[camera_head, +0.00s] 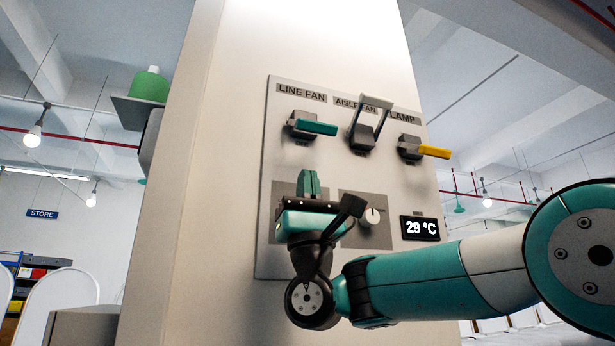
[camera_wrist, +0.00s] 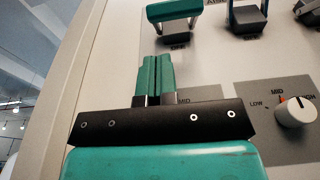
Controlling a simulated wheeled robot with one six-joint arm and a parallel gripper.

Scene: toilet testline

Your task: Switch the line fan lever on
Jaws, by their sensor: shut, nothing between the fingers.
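The line fan lever (camera_head: 316,127) has a teal handle on a dark base, under the LINE FAN label (camera_head: 302,94) at the upper left of the panel. Its handle sticks outward, while the neighbouring lever points up. In the wrist view the line fan lever (camera_wrist: 174,9) is at the top, cut by the frame edge. My gripper (camera_head: 308,183) is below this lever and apart from it, with its teal fingers pointing up. In the wrist view the fingers of my gripper (camera_wrist: 152,76) are together and empty.
To the right are the raised aisle fan lever (camera_head: 369,125) and the yellow lamp lever (camera_head: 424,150). A white knob (camera_head: 372,216) is beside my gripper; it also shows in the wrist view (camera_wrist: 295,112). A 29 °C display (camera_head: 420,228) is at the lower right.

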